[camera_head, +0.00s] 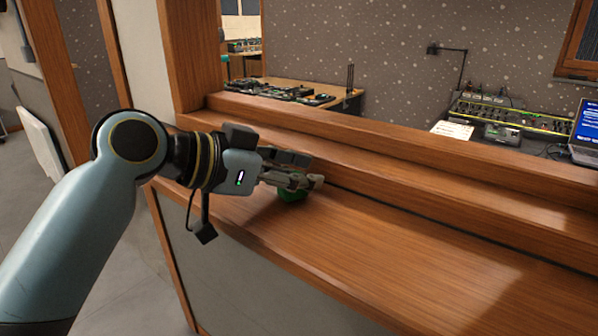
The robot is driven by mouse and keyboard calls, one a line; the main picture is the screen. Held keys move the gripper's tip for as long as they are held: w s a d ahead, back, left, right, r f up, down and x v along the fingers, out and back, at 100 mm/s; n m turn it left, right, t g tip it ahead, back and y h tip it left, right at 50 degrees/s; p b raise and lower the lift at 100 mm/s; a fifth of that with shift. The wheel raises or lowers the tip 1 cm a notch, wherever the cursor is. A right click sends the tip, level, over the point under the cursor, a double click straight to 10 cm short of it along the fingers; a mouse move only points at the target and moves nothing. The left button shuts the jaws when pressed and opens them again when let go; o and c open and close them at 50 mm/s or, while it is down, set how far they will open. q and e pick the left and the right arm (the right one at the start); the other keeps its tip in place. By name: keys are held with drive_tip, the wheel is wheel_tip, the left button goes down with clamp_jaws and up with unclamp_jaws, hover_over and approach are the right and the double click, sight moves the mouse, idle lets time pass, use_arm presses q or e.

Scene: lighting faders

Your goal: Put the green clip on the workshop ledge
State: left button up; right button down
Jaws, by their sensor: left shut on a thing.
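The green clip (292,195) is a small green thing at the fingertips of my left gripper (307,181). The gripper is shut on it, and its fingers hide the upper part of the clip. The clip is low over the wooden ledge (400,255), at its left part; I cannot tell whether it touches the surface. My left arm comes in from the left and reaches over the ledge's front edge. My right gripper is not in view.
A raised wooden step (440,178) runs along the back of the ledge. The ledge is bare to the right. Beyond it are a desk with black gear (275,90), a fader console (515,117) and a laptop (588,130). A wooden post (190,60) stands at the left end.

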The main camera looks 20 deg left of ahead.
use_arm(q)
drive_tip(key=shift+f, duration=0.1)
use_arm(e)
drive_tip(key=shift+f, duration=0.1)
use_arm(q)
drive_tip(key=o, duration=0.9)
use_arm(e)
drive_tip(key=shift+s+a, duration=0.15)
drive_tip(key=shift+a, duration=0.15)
use_arm(q)
drive_tip(key=shift+o, duration=0.2)
drive_tip(key=v, duration=1)
drive_tip(key=shift+a, duration=0.15)
drive_tip(key=shift+v, duration=0.95)
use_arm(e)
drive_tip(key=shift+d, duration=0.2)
use_arm(q)
drive_tip(key=shift+s, duration=0.1)
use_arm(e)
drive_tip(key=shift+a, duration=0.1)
